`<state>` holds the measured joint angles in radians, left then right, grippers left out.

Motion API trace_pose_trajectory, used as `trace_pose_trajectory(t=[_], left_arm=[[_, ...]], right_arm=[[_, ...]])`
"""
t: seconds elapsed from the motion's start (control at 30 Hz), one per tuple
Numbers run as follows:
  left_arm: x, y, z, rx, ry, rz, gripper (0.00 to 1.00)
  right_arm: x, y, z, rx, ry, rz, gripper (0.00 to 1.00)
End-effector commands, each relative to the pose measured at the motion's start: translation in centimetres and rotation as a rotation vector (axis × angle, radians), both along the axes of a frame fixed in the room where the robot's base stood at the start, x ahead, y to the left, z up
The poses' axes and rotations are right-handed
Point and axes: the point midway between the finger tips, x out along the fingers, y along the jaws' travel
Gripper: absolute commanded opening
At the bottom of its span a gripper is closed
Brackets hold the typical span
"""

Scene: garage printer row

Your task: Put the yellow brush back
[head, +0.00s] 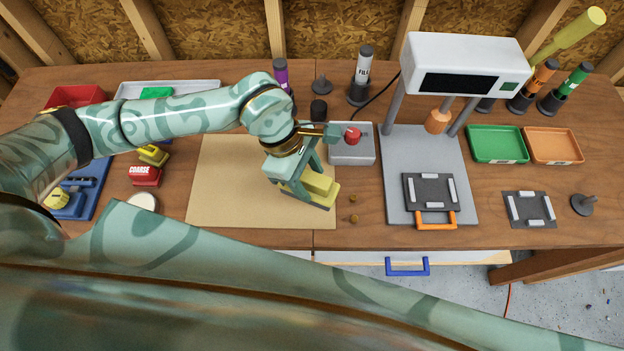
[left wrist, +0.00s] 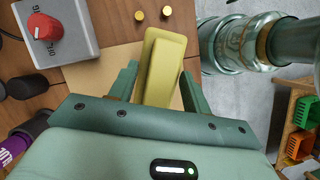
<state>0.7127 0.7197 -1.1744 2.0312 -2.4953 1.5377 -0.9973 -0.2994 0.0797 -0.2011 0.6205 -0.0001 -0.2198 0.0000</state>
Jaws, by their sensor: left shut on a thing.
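The yellow brush (head: 322,187) is between the fingers of my left gripper (head: 303,184), which is shut on it. It is at the right edge of the tan mat (head: 235,185), and I cannot tell whether it touches the mat. In the left wrist view the brush (left wrist: 163,62) shows as a long yellow block between the two green fingers (left wrist: 158,88). Its underside is mostly hidden. My right gripper is not in view.
A grey box with a red knob (head: 352,152) stands just behind the brush. A press (head: 465,62) is to the right, with green and orange trays (head: 552,146) beyond. At left are a red COARSE block (head: 145,176), another yellow piece (head: 153,155) and a blue tray (head: 88,189).

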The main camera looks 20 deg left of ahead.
Motion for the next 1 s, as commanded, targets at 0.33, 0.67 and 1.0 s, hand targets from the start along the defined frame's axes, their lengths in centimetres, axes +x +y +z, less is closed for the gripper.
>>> trace_pose_trajectory(t=[0.33,0.67,1.0], left_arm=[[1.8,-0.2,-4.0,0.0,0.004,0.001,0.27],[1.9,-0.1,-5.3,0.0,-0.001,-0.001,0.27],[1.9,-0.1,-5.6,0.0,0.0,-0.001,0.7]], right_arm=[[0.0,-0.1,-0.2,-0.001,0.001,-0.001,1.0],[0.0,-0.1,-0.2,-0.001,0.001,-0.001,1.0],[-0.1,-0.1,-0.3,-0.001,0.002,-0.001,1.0]])
